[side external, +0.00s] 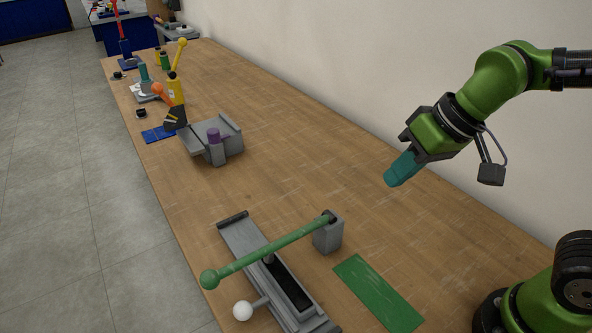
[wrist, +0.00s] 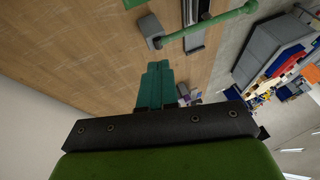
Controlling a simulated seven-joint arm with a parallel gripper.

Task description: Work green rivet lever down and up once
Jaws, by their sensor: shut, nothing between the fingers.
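The green lever (side external: 270,249) is a long bar with a round knob (side external: 209,279) at its left end. Its other end meets a grey post (side external: 328,236), and it crosses above a grey slotted base (side external: 243,236). The bar slopes gently down toward the knob. The lever also shows at the top of the wrist view (wrist: 205,24). My gripper (side external: 391,180) has teal fingers, shut with nothing between them. It hangs above the table, up and right of the post, clear of the lever. The fingers also show in the wrist view (wrist: 158,78).
A green mat (side external: 378,293) lies right of the base. A white knob (side external: 243,311) sticks out at the base's front side. A grey device with a purple knob (side external: 214,136) stands farther back, with several tools beyond. The table (side external: 290,150) is clear between them and my gripper.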

